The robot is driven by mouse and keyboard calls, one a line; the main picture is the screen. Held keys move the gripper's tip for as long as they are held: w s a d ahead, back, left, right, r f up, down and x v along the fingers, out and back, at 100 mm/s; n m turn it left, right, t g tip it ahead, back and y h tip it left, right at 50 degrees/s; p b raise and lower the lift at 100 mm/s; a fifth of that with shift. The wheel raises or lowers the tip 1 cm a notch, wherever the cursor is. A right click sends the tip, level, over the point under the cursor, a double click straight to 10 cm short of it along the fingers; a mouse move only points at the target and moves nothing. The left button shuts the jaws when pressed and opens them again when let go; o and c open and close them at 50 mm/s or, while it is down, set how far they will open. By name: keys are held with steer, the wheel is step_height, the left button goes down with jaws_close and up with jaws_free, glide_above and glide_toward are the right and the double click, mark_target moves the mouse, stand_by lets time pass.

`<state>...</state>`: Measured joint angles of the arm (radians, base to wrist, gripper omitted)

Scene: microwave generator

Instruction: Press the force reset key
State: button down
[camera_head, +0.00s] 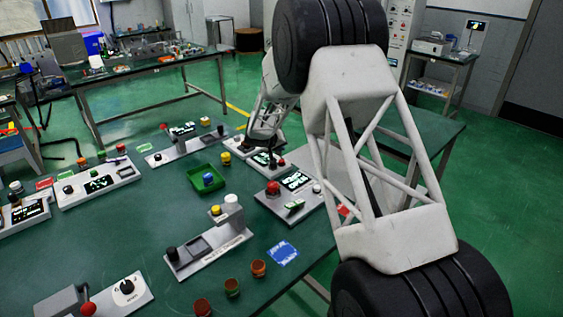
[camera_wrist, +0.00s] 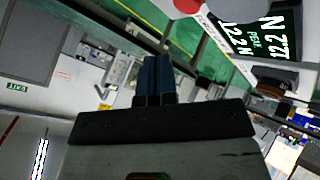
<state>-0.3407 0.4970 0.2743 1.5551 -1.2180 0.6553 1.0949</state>
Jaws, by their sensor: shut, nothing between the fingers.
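In the wrist view, a pale panel with a black display (camera_wrist: 262,35) reading 12.2 N and a peak value of 12.2 N fills the top right. A round red key (camera_wrist: 188,5) is cut by the top edge, beside lettering that starts with FORCE. My gripper (camera_wrist: 154,60) is shut and empty; its dark fingers are apart from the key in the picture. In the head view my gripper (camera_head: 271,155) hangs at a small panel with a display and a red key (camera_head: 281,162). The fingertips are small there, and I cannot tell whether they touch anything.
A second panel (camera_head: 312,207) with a large red button (camera_head: 273,187) stands just in front. A green tray (camera_head: 196,170) with a blue knob lies to the left. Several other control panels and small cups stand on the green table (camera_head: 120,222). My arm covers the right side.

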mark_target(280, 160)
steer(key=shift+f, duration=1.4)
steer(key=shift+f, duration=0.95)
stand_by(2.5)
steer(key=shift+r, duration=0.95)
steer(key=shift+r, duration=0.1)
steer(key=shift+r, duration=2.4)
